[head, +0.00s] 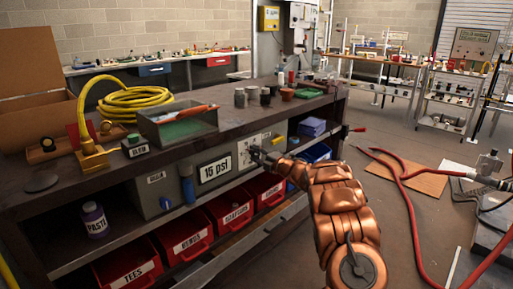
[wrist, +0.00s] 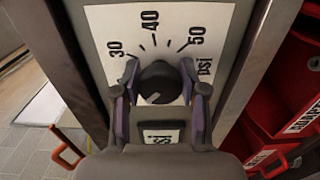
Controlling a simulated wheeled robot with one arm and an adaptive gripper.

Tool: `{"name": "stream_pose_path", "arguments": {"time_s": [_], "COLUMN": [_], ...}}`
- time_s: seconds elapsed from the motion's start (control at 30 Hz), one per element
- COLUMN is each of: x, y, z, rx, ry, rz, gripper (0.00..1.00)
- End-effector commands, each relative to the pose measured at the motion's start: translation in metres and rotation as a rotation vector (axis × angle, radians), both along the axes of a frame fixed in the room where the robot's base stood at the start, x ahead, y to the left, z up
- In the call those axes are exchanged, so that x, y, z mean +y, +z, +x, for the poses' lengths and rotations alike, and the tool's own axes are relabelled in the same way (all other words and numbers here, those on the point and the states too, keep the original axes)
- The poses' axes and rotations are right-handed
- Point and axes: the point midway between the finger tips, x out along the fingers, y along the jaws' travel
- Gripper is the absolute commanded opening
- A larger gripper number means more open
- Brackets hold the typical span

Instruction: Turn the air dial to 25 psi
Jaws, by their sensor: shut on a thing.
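The air dial is a round black knob (wrist: 158,80) on a white scale plate (wrist: 150,22) marked 30, 40, 50 and psi. A light mark on the knob points to the lower left in the wrist view. My gripper (wrist: 160,88) is shut on the knob, one finger on each side. The lower part of the scale is hidden by the gripper. In the head view my gripper (head: 262,155) is at the white plate on the bench front. The sign beside it (head: 215,169) reads 15 psi.
Red bins (head: 231,211) labelled with fittings stand on the shelf below the dial. A blue handle (head: 188,189) sticks out left of the sign. A coiled yellow hose (head: 130,98) and a glass-walled box (head: 178,121) are on the bench top. Red hose (head: 405,195) lies on the floor at right.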

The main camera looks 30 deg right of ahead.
Motion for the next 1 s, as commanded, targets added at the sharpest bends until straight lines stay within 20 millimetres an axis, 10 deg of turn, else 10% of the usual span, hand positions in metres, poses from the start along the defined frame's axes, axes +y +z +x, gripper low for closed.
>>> {"name": "stream_pose_path", "arguments": {"time_s": [1.0], "x": [0.0005], "y": [-0.0014], "z": [-0.0003], "rx": [0.174], "ry": [-0.002], "rz": [0.749], "gripper": [0.07]}}
